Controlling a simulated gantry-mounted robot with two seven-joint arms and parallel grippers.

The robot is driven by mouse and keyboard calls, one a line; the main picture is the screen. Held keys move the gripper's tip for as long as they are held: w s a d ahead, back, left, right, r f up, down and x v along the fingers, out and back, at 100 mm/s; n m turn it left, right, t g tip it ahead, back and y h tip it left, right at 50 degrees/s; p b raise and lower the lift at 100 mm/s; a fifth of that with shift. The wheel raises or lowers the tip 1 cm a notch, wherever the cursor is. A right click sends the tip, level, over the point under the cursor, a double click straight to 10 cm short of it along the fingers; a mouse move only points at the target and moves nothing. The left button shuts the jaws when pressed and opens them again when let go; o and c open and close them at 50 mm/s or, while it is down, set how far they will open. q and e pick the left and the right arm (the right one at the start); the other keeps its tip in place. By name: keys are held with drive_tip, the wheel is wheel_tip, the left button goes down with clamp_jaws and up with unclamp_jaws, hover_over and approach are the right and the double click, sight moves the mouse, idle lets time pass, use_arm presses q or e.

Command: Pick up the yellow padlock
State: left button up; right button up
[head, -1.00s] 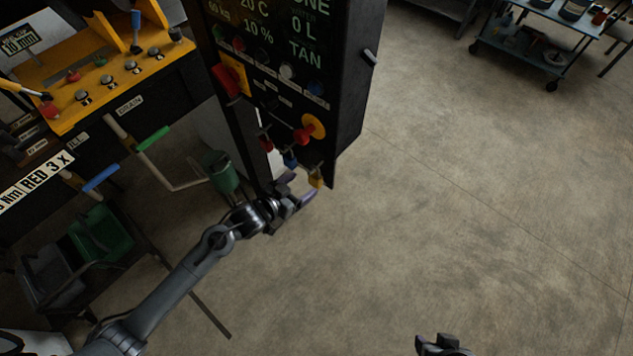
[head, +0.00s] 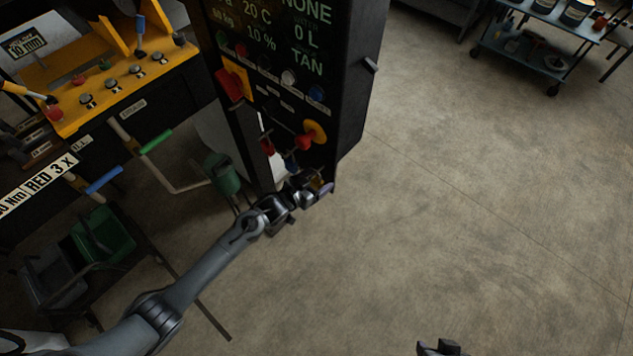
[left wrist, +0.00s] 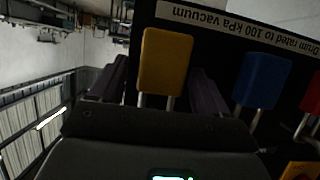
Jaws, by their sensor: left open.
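The yellow padlock (left wrist: 165,61) shows large in the left wrist view, its metal shackle toward the gripper. It hangs at the lower edge of the black control cabinet (head: 352,110). My left gripper (left wrist: 157,88) is open, with one dark finger on each side of the padlock; I cannot tell whether they touch it. In the head view the left gripper (head: 322,188) is at the cabinet's bottom corner and mostly hides the padlock. My right gripper (head: 440,348) shows only partly at the bottom edge, and its jaws are not clear.
A blue padlock (left wrist: 262,80) hangs close beside the yellow one, with a red padlock (left wrist: 311,95) beyond it. A red knob on a yellow disc (head: 314,132) sticks out just above the gripper. The floor to the right is clear up to a blue cart (head: 545,62).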

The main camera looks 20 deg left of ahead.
use_arm(q)
drive_tip(key=c, duration=1.1)
drive_tip(key=shift+r, duration=0.45)
drive_tip(key=shift+s+r, duration=0.1)
drive_tip(key=shift+r, duration=0.1)
drive_tip(key=s+a, duration=0.2)
drive_tip(key=s, duration=0.3)
drive_tip(key=s+a+b, duration=0.1)
drive_tip(key=s+a, duration=0.1)
drive_tip(key=s, duration=0.4)
drive_tip(key=s+a+b, duration=0.1)
drive_tip(key=s+a, duration=0.1)
drive_tip(key=s, duration=0.3)
drive_tip(key=shift+s+a, duration=0.15)
drive_tip(key=shift+s, duration=0.15)
drive_tip(key=shift+r, duration=0.15)
